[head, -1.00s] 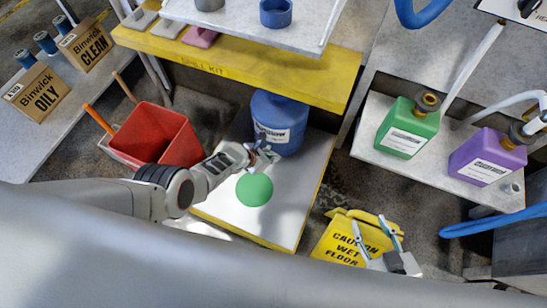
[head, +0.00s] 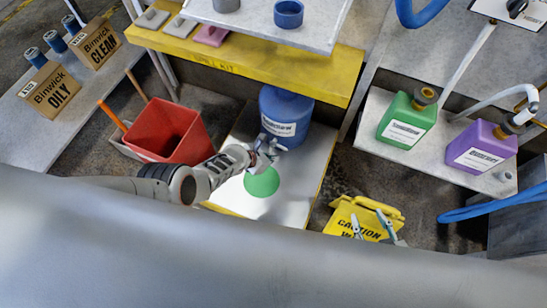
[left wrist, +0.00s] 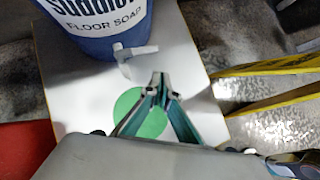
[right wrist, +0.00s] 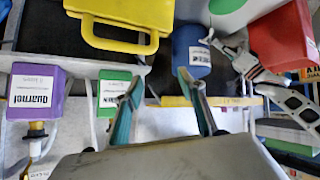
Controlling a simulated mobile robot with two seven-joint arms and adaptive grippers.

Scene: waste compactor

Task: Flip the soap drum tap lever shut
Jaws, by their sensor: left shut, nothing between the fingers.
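The blue soap drum (head: 285,108) stands on a pale platform (head: 308,170), its label reading floor soap in the left wrist view (left wrist: 95,28). A white tap (left wrist: 135,50) sticks out from the drum's lower front, with an arm of it pointing right. My left gripper (left wrist: 160,80) is shut and empty, just in front of and beside the tap, apparently apart from it. In the head view the left gripper (head: 270,150) hides most of the tap. My right gripper (right wrist: 157,78) is open and empty; in the head view it is low by the yellow sign.
A yellow shelf (head: 240,62) overhangs the drum. A red bin (head: 165,132) stands left, a yellow caution sign (head: 362,222) right of the platform. Green (head: 405,120) and purple (head: 482,148) jugs stand on a side shelf. A green disc (head: 262,182) marks the platform.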

